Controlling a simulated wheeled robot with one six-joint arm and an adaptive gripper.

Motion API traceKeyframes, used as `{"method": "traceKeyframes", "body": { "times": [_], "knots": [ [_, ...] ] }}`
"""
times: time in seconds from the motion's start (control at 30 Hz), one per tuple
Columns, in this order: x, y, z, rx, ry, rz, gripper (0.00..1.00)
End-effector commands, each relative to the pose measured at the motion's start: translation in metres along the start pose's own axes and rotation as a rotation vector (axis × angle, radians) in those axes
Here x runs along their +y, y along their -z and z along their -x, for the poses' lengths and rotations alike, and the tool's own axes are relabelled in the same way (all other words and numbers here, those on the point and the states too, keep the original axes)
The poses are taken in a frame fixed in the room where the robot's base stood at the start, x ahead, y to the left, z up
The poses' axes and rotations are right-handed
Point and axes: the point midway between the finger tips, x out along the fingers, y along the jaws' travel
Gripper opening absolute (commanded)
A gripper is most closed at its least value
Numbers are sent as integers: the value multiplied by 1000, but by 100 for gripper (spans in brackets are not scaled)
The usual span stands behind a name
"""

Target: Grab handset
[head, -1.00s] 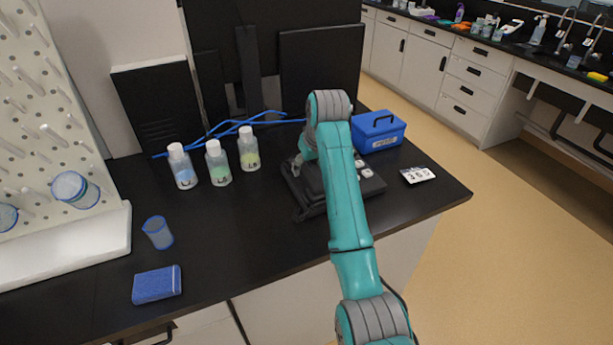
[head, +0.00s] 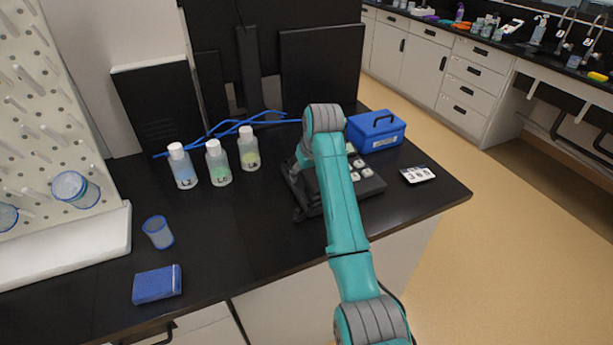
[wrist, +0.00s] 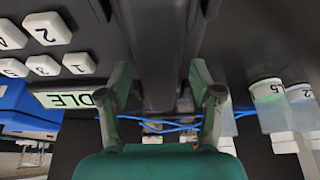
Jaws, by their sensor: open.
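The phone base (head: 372,186) is black with light keys and sits on the black bench. In the head view my arm covers much of it. In the wrist view its large white keys (wrist: 45,66) and a pale display (wrist: 66,100) reading "DLE" are at left. The dark handset (wrist: 165,45) runs lengthwise down the middle of the wrist view. My gripper (wrist: 160,85) is open, with one finger on each side of the handset. I cannot tell whether either finger touches it.
Three capped bottles (head: 217,165) stand left of the phone, with blue tubing (head: 225,128) behind. A blue box with a handle (head: 377,133) and a number card (head: 417,174) are at right. A blue cup (head: 158,233) and blue block (head: 157,285) are front left.

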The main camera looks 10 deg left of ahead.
Motion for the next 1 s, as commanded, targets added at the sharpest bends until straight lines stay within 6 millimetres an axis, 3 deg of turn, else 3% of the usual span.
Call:
{"method": "traceKeyframes", "body": {
  "times": [0.37, 0.63, 1.0],
  "knots": [
    [0, -1, -2, 0, 0, 0, 65],
    [0, -1, -1, 0, 0, 0, 0],
    [0, 3, 6, 2, 0, 0, 0]
  ]
}}
